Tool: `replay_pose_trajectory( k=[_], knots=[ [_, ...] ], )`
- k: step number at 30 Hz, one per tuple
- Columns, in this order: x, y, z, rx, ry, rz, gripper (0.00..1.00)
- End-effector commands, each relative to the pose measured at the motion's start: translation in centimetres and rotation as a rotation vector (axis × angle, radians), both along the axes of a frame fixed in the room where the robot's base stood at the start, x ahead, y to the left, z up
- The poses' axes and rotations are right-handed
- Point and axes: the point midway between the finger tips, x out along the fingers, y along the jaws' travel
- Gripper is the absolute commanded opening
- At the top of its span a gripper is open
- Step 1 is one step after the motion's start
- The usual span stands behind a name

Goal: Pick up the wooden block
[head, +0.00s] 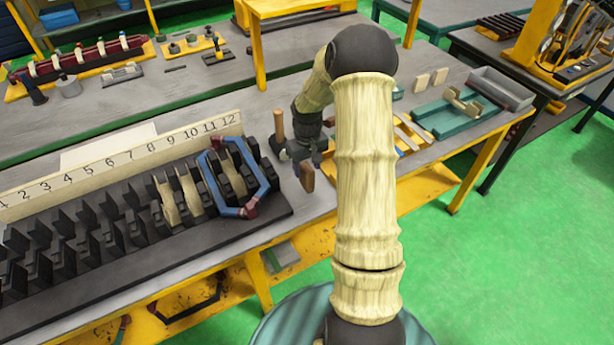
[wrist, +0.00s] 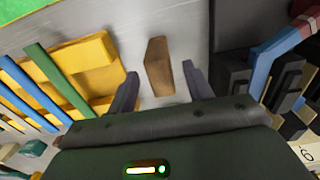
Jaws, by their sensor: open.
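The wooden block (wrist: 158,62) is a small brown block in the wrist view, on the grey bench top between and slightly beyond my two fingertips. It also shows in the head view (head: 307,177), just below my gripper (head: 304,153). My gripper is open, with one dark finger on each side of the block in the wrist view (wrist: 160,78). A gap shows between each finger and the block. Whether the fingers are down to the block's height is hard to tell.
A yellow tray (wrist: 75,70) with blue and green bars lies on the other side. An upright wooden handle (head: 279,124) stands just behind my gripper.

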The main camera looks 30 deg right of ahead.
Motion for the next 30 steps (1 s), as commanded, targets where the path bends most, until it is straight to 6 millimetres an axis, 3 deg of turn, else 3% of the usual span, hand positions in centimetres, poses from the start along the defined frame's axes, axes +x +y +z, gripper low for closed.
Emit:
replay_pose_trajectory(
  k=[9, 24, 25, 30],
  knots=[
    [0.0, 0.1, -3.6, 0.0, 0.002, 0.0, 0.51],
    [0.0, 0.1, -3.6, 0.0, 0.001, 0.0, 0.51],
    [0.0, 0.1, -3.6, 0.0, 0.001, 0.0, 0.49],
    [0.0, 0.1, -3.6, 0.0, 0.001, 0.0, 0.16]
  ],
)
